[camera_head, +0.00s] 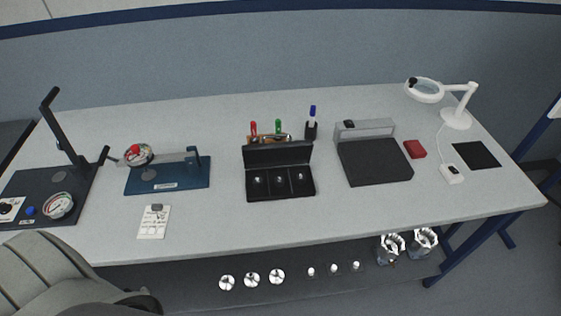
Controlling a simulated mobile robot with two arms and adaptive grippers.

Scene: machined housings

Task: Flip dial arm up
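A blue fixture base (190,178) sits on the left part of the table. A grey arm (172,159) lies roughly level above it, running from a blue upright post at the right to a round dial gauge (138,154) with a red centre at the left. A dark handle sticks out past the dial. The arm looks lowered, with the dial above the base. Neither of my grippers shows in the head view, and nothing is seen touching the dial arm.
A black stand (64,140) with a tilted post is left of the fixture. A card (154,221) lies in front. An open black case (279,155), a grey-handled black plate (374,166) and a magnifier lamp (457,118) are rightward. A grey ribbed shape (60,280) fills the lower left.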

